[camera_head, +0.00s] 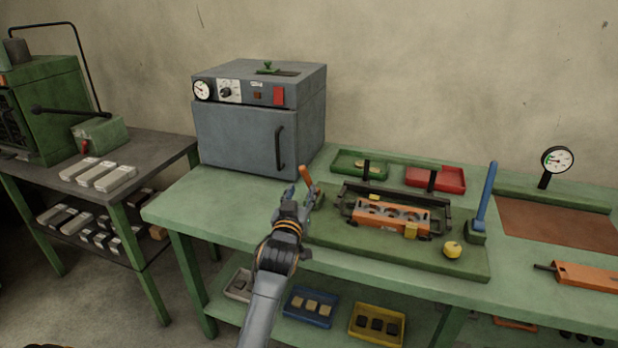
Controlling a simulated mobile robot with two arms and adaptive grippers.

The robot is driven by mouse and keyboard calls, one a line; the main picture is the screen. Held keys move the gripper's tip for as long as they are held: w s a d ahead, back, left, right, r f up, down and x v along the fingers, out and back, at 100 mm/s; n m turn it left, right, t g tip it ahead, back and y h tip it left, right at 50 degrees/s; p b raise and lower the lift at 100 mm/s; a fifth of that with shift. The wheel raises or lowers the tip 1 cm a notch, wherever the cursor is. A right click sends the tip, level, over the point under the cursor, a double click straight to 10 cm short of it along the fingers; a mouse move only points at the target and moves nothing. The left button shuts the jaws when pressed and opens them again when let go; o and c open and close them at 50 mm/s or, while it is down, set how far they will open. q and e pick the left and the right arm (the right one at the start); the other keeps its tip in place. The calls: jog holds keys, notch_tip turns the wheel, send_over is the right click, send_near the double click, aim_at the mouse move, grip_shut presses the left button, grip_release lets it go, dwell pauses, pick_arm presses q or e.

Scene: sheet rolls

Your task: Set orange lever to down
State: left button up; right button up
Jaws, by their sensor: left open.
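The orange lever (306,176) stands at the left end of the green fixture board (340,232) on the table. Its top sticks up and leans slightly left. Its lower part and base are hidden behind my left gripper (302,193). The gripper is open, with its fingertips close to the lever, seemingly on either side of it. I cannot tell whether they touch it. My right gripper is out of view.
An orange block with round holes (390,217) sits in the fixture. A blue lever (486,198) and a yellow knob (453,249) are at its right end. A grey oven (240,140) stands behind left. Green table surface (205,203) is clear at left.

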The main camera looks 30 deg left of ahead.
aim_at(306, 180)
pick_arm(q)
jog(key=x, duration=0.7)
jog(key=shift+w+a, duration=0.1)
jog(key=shift+w, duration=0.25)
grip_shut()
